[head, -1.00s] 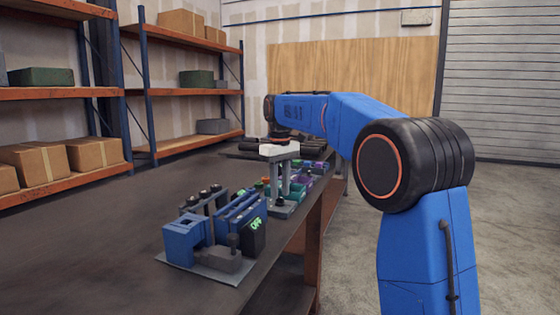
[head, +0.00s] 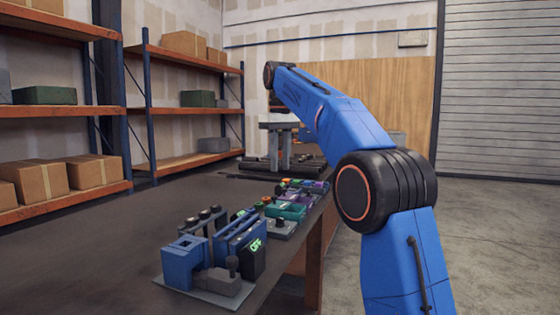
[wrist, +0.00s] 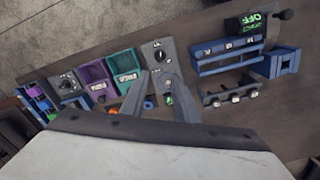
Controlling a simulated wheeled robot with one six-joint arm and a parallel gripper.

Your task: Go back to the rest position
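My gripper (head: 279,168) is raised above the far part of the bench, fingers pointing down. In the wrist view its two grey fingers (wrist: 158,82) stand apart with nothing between them. A grey block with a dial (wrist: 160,52) shows beyond the fingertips, apart from them. The blue arm reaches up and back from the right side of the head view. No held object shows.
The dark bench (head: 90,240) carries a blue unit with a green "OFF" display (head: 256,245) and a row of small coloured bins (head: 292,211). Dark pipe-like bars (head: 262,166) lie at the back. Shelves with cartons (head: 93,170) stand left. The left bench top is clear.

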